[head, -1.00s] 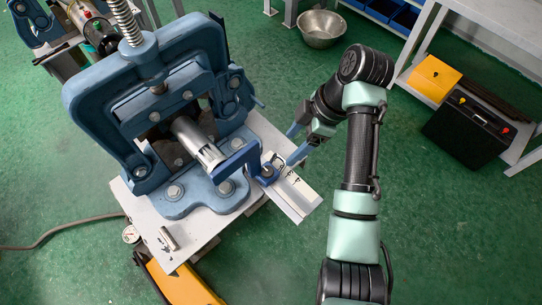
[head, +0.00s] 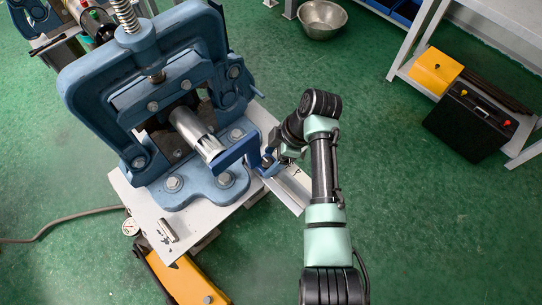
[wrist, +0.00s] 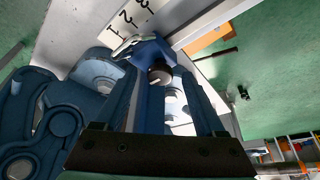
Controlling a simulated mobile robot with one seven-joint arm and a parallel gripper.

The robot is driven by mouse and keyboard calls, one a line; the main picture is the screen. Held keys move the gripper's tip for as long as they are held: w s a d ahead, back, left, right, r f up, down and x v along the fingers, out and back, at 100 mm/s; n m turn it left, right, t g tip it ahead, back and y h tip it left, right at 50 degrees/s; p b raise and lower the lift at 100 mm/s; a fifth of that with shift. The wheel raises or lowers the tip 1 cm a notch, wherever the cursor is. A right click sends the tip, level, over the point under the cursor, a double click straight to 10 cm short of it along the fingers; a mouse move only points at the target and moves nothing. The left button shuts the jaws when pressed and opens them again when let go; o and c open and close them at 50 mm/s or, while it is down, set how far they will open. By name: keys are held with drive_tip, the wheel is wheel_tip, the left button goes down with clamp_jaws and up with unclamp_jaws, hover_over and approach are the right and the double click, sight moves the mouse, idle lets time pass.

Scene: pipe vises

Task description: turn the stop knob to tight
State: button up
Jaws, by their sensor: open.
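The stop knob (wrist: 160,74) is a small dark round knob with a pale mark, on the blue stop (wrist: 150,48) at the numbered scale rail (wrist: 130,22). In the wrist view my open gripper (wrist: 155,78) has one blue finger on each side of the knob, with the knob near the fingertips. I cannot tell whether either finger touches it. In the head view the blue stop (head: 236,152) reaches from the rail (head: 290,190) to the end of the grey pipe (head: 195,132). My gripper (head: 271,158) there covers most of the knob.
The big blue pipe vise (head: 100,85) stands left of my gripper on a pale plate (head: 150,215). A metal bowl (head: 322,18), a black case (head: 470,122) and a shelf bench (head: 495,45) stand farther off.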

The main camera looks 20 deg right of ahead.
clamp_jaws()
idle(0.3)
